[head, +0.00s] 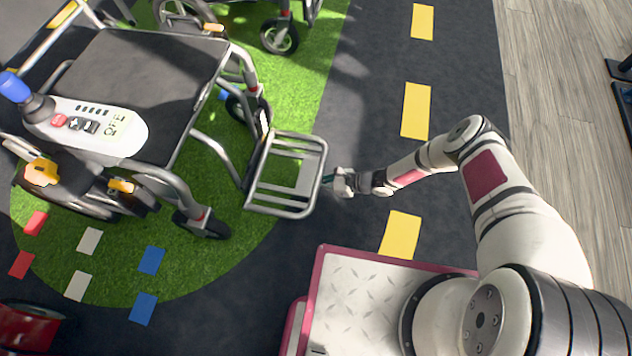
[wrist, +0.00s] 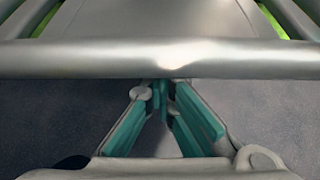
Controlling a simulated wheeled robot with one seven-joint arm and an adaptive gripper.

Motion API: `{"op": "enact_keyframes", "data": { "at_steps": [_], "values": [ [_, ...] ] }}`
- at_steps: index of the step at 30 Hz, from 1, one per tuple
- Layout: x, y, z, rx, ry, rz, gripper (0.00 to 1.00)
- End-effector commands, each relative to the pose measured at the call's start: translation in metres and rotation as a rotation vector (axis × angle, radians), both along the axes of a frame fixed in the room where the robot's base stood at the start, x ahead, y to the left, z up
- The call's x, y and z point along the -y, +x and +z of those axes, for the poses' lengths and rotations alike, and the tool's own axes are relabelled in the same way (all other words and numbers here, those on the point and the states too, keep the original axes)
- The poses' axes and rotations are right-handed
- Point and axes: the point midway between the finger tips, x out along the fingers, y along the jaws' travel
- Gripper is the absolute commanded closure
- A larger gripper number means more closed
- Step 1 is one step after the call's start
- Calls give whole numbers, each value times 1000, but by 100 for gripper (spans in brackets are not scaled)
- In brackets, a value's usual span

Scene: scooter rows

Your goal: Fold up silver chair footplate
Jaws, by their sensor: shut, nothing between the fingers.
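The silver chair is a powered wheelchair with a dark seat (head: 140,78) and a silver tubular frame, at the left of the head view. Its footplate (head: 288,172) is a silver tube frame with slats, folded down and sticking out toward my arm. My gripper (head: 328,179) is at the footplate's outer edge. In the wrist view, the footplate's front tube (wrist: 160,58) runs across the picture just ahead of the teal fingers (wrist: 162,88). The fingertips are together with nothing between them, and seem to reach under or against the tube; contact is unclear.
A control box (head: 95,125) with a blue joystick knob (head: 14,87) is on the chair's armrest. Another wheelchair's wheel (head: 279,36) stands behind. Green turf (head: 180,270) lies under the chair. Dark floor with yellow dashes (head: 415,110) is clear beyond my arm.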

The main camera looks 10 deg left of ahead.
Motion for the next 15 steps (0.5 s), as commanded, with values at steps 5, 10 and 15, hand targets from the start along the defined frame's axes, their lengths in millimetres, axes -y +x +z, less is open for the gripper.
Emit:
{"op": "enact_keyframes", "data": {
  "at_steps": [5, 10, 15],
  "values": [
    [-9, -1, 11, -2, 19, 3, 100],
    [-10, -1, 26, -2, 20, 4, 100],
    [-11, -2, 39, -3, 20, 5, 100]
  ]
}}
